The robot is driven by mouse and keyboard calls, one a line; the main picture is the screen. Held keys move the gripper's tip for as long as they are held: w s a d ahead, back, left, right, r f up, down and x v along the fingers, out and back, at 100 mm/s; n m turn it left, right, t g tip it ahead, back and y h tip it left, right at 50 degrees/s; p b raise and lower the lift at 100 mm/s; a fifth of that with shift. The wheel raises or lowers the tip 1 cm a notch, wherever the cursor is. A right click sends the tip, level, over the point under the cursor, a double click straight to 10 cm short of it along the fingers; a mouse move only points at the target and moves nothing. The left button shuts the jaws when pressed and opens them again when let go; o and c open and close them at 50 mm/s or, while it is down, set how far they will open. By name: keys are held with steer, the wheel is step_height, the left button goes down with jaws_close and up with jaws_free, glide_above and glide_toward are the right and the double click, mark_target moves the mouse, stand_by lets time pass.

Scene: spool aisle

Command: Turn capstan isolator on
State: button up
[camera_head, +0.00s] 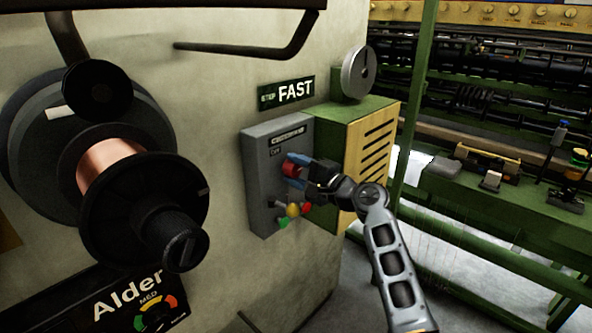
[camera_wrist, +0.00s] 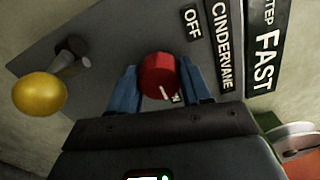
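A grey control box (camera_head: 262,188) is mounted on the wall, with a red rotary knob (camera_head: 289,170) on its face. In the wrist view the red knob (camera_wrist: 160,77) has a pale pointer mark at its lower right, and an OFF label (camera_wrist: 191,22) is above right of it. The box's nameplate reads CINDERVANE (camera_wrist: 223,45); I see no label saying capstan. My gripper (camera_head: 296,170) reaches the box from the right. Its blue fingers (camera_wrist: 160,84) lie on both sides of the knob and appear to touch it. The fingers hide the knob's sides.
A yellow knob or lever end (camera_wrist: 40,94) sticks out from the panel; red and green knobs are near it. A copper wire spool (camera_head: 120,165) stands left. A slatted yellow-green housing (camera_head: 372,150) is behind my gripper. Green machinery (camera_head: 500,200) lines the right.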

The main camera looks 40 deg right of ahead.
steer(key=o, duration=0.5)
steer(key=s+b, duration=0.1)
steer(key=s, duration=0.6)
steer(key=shift+s+d, duration=0.15)
steer(key=shift+s, duration=0.25)
